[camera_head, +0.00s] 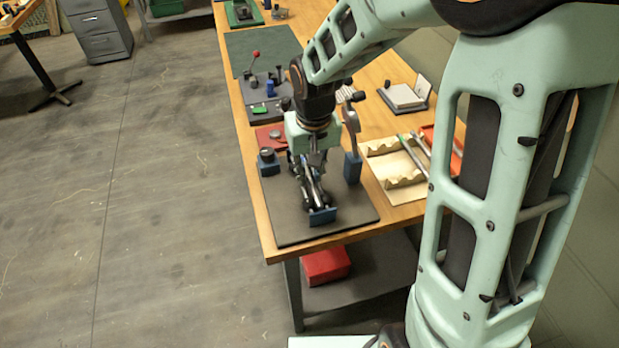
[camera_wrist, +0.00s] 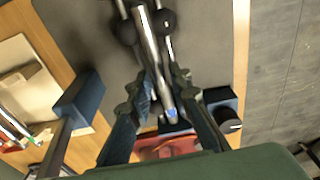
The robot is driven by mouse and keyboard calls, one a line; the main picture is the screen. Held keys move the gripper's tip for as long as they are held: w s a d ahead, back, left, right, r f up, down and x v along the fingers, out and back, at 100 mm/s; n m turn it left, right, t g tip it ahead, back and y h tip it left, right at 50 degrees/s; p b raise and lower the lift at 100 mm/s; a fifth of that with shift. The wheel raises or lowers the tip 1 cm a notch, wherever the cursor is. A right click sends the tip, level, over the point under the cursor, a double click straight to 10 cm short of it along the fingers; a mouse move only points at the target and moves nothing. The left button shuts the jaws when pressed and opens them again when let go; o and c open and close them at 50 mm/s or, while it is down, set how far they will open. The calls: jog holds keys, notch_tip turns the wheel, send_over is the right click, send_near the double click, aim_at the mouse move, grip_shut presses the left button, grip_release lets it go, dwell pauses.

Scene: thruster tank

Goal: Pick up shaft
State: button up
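A bright metal shaft (camera_wrist: 150,55) with a blue end lies between my two fingers in the wrist view. My gripper (camera_wrist: 163,72) has its fingertips close on both sides of the shaft; whether they touch it is unclear. In the head view my gripper (camera_head: 311,190) points down over a dark mat (camera_head: 347,213) at the table's near end. Two dark round knobs (camera_wrist: 165,21) flank the shaft beyond the fingertips. A small blue block (camera_head: 322,216) stands at the near side of the fingers.
A blue post stand (camera_head: 353,168) is close to the right of my gripper. A small blue-based part (camera_head: 268,162) sits to the left. A wooden cradle (camera_head: 396,165) with metal rods stands further right. The mat's front left is clear.

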grip_shut()
jog(key=shift+r, duration=0.1)
